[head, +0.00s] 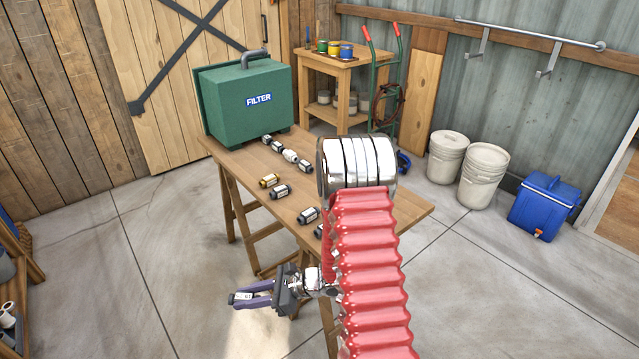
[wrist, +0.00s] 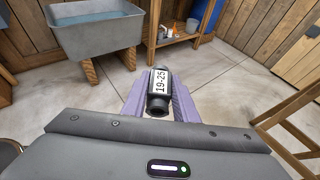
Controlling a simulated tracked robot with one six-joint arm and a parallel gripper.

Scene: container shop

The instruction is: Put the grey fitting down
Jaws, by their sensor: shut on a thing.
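My gripper (head: 238,300) is shut on the grey fitting (head: 243,296), off the table's near left side, with floor behind it in the head view. In the wrist view the fitting (wrist: 159,88) is a dark cylinder with a white label reading 19-25. It sits between the two purple fingers of my gripper (wrist: 160,98), clear of any surface. My red arm hides the table's near right part.
A green FILTER case (head: 245,103) stands at the table's far end. A wooden bench (head: 345,65) with paint pots, white buckets (head: 484,175) and a blue cooler (head: 544,207) stand beyond. The wrist view shows a grey tub (wrist: 98,40) and open concrete floor.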

